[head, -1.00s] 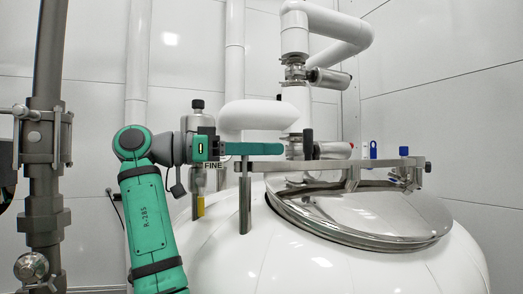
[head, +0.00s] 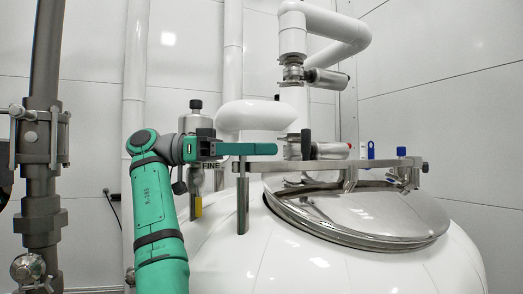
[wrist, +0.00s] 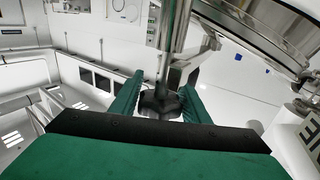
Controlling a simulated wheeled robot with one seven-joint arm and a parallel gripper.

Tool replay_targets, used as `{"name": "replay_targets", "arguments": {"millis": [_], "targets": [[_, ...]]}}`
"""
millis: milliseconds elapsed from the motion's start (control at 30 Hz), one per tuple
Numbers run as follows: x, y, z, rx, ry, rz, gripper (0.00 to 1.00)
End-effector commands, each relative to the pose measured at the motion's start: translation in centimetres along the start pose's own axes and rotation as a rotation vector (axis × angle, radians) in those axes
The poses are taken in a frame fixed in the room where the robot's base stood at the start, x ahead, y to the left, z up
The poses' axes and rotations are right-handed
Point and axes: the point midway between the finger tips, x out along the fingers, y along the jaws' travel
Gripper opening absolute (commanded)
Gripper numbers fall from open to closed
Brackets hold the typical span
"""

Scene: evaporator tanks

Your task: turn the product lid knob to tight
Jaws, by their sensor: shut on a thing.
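My gripper (head: 270,149) has green fingers and reaches rightward, level, above the left end of the steel lid bar (head: 345,165). In the wrist view a black lobed knob (wrist: 158,104) sits between the two fingers, and they are shut on it. In the head view the near finger hides this knob; a thin steel stem shows below the finger, above a steel post (head: 243,205). The polished round product lid (head: 370,210) lies on the white tank under the bar. No tight mark is readable.
White pipes (head: 292,45) rise behind. A dark pipe with a valve (head: 38,140) stands at the left.

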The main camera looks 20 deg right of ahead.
Motion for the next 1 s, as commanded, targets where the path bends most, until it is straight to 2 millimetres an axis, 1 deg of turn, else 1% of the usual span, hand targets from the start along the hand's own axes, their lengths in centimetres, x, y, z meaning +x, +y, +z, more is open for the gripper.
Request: {"name": "replay_targets", "arguments": {"millis": [300, 333, 400, 767, 1000], "targets": [[0.0, 0.1, -0.2, 0.002, 0.002, -0.001, 0.2], [0.0, 0.1, -0.2, 0.002, 0.002, -0.001, 0.44], [0.0, 0.1, -0.1, 0.002, 0.001, -0.001, 0.6], [0.0, 0.0, -0.2, 0.0, 0.0, 0.0, 0.6], [0.0, 0.1, -1.7, 0.001, 0.001, 0.0, 0.6]]}}
